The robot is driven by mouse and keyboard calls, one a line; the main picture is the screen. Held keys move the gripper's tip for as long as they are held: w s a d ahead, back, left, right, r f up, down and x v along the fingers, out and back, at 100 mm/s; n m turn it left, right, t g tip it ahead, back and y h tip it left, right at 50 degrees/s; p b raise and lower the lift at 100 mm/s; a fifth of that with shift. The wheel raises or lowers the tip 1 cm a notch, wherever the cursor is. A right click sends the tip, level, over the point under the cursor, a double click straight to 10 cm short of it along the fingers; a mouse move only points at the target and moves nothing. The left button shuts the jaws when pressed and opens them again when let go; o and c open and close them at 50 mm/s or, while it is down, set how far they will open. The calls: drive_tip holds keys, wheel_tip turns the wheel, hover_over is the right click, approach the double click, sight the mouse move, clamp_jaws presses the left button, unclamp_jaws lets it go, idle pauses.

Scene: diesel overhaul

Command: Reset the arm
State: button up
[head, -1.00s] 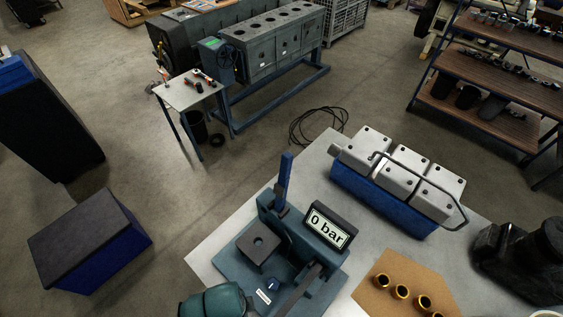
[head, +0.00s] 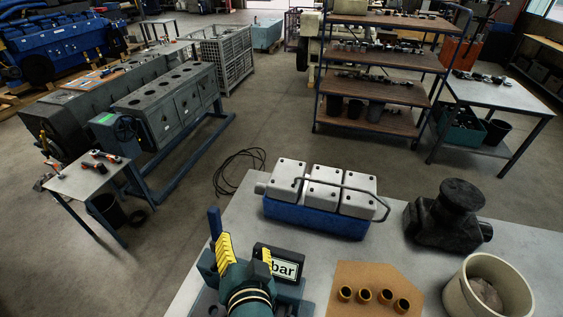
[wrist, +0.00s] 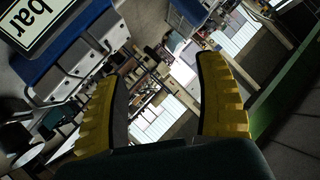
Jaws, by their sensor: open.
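My gripper (head: 243,254) has yellow ridged fingers and a dark teal body. It rises at the bottom of the head view, in front of the test stand with the "bar" display (head: 283,265). In the wrist view the two fingers (wrist: 163,100) are spread wide with nothing between them. The display also shows at the top left of the wrist view (wrist: 30,22). My gripper and arm hide much of the stand; its blue lever (head: 215,224) shows upright beside the left finger.
On the grey bench (head: 240,205) are a blue-based block with silver covers (head: 320,190), a black part (head: 450,220), a beige bucket (head: 488,290) and a brown board with several brass rings (head: 372,275). A shelf rack (head: 375,95) and engine block (head: 170,105) stand behind on open floor.

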drive_tip(key=s+d+r+n+t+h, duration=0.1)
drive_tip(key=s+d+r+t, duration=0.1)
drive_tip(key=d+r, duration=0.3)
drive_tip(key=s+d+r+n+t+h, duration=0.1)
drive_tip(key=s+d+r+t+h, duration=0.1)
drive_tip(key=r, duration=1.1)
drive_tip(key=s+d+r+n+t+h, duration=0.1)
drive_tip(key=s+d+r+t, duration=0.2)
drive_tip(key=d+r, duration=0.6)
drive_tip(key=t, duration=0.2)
drive_tip(key=shift+s+n+t+h, duration=0.25)
drive_tip(key=shift+n+t+h, duration=0.05)
drive_tip(key=shift+n, duration=0.1)
